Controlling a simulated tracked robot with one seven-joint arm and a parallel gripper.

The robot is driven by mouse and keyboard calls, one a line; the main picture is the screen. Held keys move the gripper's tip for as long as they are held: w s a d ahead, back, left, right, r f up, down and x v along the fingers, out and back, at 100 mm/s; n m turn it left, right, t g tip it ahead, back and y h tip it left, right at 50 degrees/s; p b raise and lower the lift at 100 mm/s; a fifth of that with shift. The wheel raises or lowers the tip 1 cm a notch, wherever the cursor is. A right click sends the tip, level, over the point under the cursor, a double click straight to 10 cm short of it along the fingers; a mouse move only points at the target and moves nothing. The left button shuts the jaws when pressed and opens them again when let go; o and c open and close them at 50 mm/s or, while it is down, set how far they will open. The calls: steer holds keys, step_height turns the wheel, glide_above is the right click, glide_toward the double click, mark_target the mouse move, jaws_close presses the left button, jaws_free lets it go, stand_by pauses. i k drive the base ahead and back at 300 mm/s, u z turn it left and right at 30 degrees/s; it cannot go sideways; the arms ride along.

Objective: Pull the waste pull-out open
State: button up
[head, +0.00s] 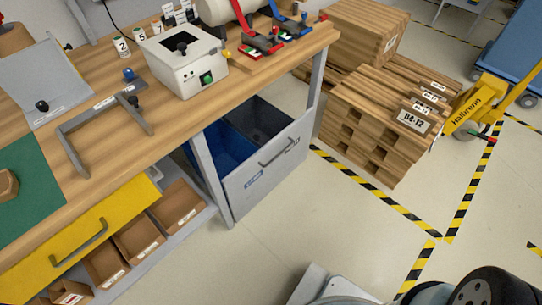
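The waste pull-out (262,178) is under the right end of the workbench, with a light grey front panel between the bench legs. Its bar handle (277,150) is on the upper part of the panel, and nothing touches it. A blue bin (229,147) and a dark grey bin (262,118) show behind the panel's top edge. The panel looks about level with the bench legs. My gripper is not in view; only grey and black parts of my own body show at the bottom right.
A yellow drawer (85,240) and open cardboard boxes (140,236) are left of the pull-out. Stacked wooden pallets (375,120) and a yellow pallet truck (478,105) stand at right. The floor before the panel is clear, with striped tape (375,190) beyond.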

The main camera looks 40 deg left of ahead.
mark_target(247, 171)
steer(key=u, duration=1.7)
steer(key=k, duration=0.9)
steer(key=i, duration=1.15)
steer(key=z, duration=0.1)
